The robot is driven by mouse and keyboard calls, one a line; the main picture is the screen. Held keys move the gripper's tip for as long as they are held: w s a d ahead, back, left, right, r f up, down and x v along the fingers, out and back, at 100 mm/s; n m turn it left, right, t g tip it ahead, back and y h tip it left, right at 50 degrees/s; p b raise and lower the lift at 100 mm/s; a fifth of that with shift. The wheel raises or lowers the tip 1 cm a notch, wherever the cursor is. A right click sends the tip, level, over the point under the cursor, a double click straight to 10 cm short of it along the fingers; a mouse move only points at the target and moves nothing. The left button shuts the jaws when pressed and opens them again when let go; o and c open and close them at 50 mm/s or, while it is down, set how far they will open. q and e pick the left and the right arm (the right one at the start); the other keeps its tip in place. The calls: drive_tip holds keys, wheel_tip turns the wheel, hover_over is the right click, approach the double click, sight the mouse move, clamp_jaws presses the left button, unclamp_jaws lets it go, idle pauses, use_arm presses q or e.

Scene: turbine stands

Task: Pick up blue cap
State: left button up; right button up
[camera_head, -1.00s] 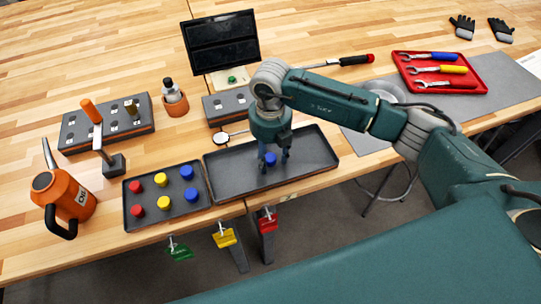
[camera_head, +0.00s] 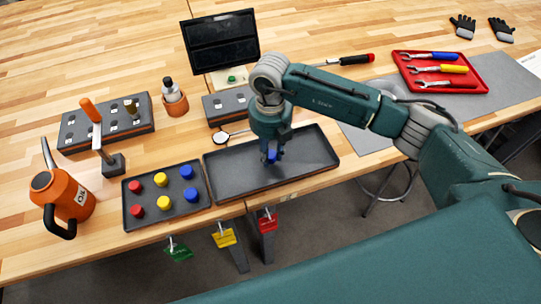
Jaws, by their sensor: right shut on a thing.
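A blue cap (camera_head: 271,156) is between the fingers of my right gripper (camera_head: 271,155), over the dark, otherwise empty tray (camera_head: 315,155). The gripper is shut on it; the fingers partly hide the cap. Whether the cap touches the tray floor is hard to tell. Two more blue caps, a back one (camera_head: 186,172) and a front one (camera_head: 192,194), sit in the smaller dark tray (camera_head: 150,217) to the left. My left gripper is not in view.
Red caps (camera_head: 135,187) and yellow caps (camera_head: 161,179) share the smaller tray. An orange oil can (camera_head: 68,196) stands left of it. Behind are dark holder blocks (camera_head: 140,130), a monitor (camera_head: 221,42) and a red tool tray (camera_head: 472,85). Colored tags (camera_head: 224,238) hang at the front edge.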

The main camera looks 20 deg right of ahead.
sight(270, 154)
wheel_tip(270, 154, up, 19)
drive_tip(key=b, duration=0.4)
drive_tip(key=shift+f, duration=0.15)
drive_tip(key=shift+o, duration=0.6)
clamp_jaws()
